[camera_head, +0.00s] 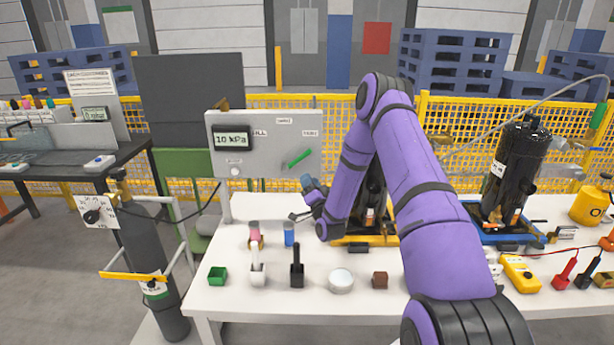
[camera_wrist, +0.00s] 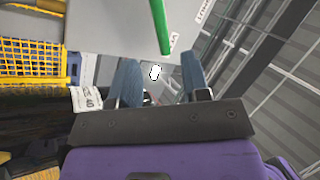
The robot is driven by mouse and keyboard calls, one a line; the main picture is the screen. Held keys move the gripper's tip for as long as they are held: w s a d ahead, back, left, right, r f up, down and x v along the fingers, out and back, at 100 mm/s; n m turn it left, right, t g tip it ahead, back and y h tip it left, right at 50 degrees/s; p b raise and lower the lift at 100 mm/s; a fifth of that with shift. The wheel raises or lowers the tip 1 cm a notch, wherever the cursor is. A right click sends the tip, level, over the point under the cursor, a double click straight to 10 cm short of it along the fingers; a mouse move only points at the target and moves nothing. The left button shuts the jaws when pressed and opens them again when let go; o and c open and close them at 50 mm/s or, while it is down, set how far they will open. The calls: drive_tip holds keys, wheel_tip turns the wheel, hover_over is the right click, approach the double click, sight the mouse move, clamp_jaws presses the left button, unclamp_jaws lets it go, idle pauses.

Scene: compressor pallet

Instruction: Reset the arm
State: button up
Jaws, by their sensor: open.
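My purple arm rises from the lower right of the head view and bends down to the left. My gripper (camera_head: 300,199) hangs above the back of the white table (camera_head: 225,297), left of a black compressor on a yellow base. In the wrist view my gripper (camera_wrist: 157,75) shows two blue fingers standing apart with nothing held between them. Beyond the fingers is the grey panel (camera_wrist: 110,25) with a green lever (camera_wrist: 160,25). In the head view this panel (camera_head: 265,165) stands behind the gripper, with the green lever (camera_head: 299,158) tilted and a display reading 10 kPa.
Several small items line the table front, among them a green box (camera_head: 217,275), a black holder (camera_head: 297,272), a round tin (camera_head: 341,281) and a brown block (camera_head: 380,280). A second black compressor (camera_head: 518,165) stands right. A gas cylinder (camera_head: 150,260) stands left of the table.

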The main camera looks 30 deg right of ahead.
drive_tip(key=shift+s, duration=0.1)
idle(0.5)
drive_tip(key=w+a+r+n+g+y, duration=0.1)
drive_tip(key=a+r+n+g+y, duration=0.15)
drive_tip(key=r, duration=0.45)
drive_tip(key=w+a+r+n+g+y, duration=0.1)
drive_tip(key=w+a+r+n+g, duration=0.2)
drive_tip(key=r, duration=0.4)
drive_tip(key=s+a+r+n+g, duration=0.3)
drive_tip(key=s+a+r, duration=0.3)
drive_tip(key=s+r, duration=0.35)
drive_tip(key=s+a+r+n+g, duration=0.1)
drive_tip(key=s+a+r+g, duration=0.1)
drive_tip(key=s, duration=1)
drive_tip(key=s+a+r+g, duration=0.2)
drive_tip(key=s+a+g, duration=0.1)
drive_tip(key=s, duration=1)
drive_tip(key=s+a+r+n+g, duration=0.1)
drive_tip(key=s+a+r+g, duration=0.1)
drive_tip(key=s, duration=1)
drive_tip(key=shift+s+a+r+n+g+y, duration=0.25)
drive_tip(key=shift+s+a+n+g+y, duration=0.15)
drive_tip(key=shift+a+g, duration=0.4)
drive_tip(key=shift+w+d, duration=0.1)
drive_tip(key=shift+d, duration=0.05)
idle(0.4)
